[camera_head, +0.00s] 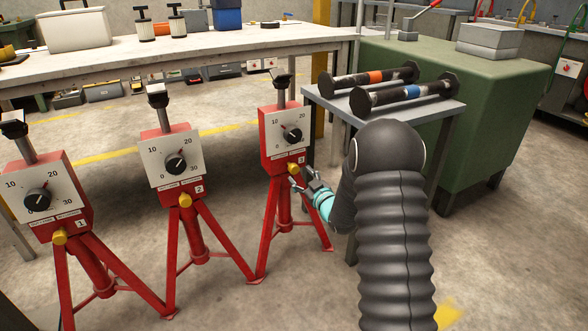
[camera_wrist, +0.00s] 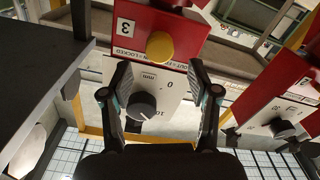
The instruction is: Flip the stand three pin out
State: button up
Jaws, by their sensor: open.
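Stand three (camera_head: 270,153) is a red tripod stand with a white dial plate, a black dial knob (camera_head: 291,135) and a yellow pin (camera_head: 293,169) below the plate. My gripper (camera_head: 300,177) is open and empty just in front of that pin, at its lower right in the head view. In the wrist view, which is upside down, the yellow pin (camera_wrist: 160,46) lies just beyond the two spread fingertips of my gripper (camera_wrist: 158,70), roughly centred between them. The label beside the pin reads partly as out and locked. I see no contact between fingers and pin.
Stand two (camera_head: 180,192) and stand one (camera_head: 48,205) stand to the left. A grey side table (camera_head: 447,112) with two dark flanged spools (camera_head: 390,94) is close right of stand three. A long workbench (camera_head: 215,42) is behind. Floor in front of the stands is clear.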

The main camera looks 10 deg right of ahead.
aim_at(295, 169)
jog(key=x, duration=0.6)
jog(key=shift+s, duration=0.1)
grip_shut()
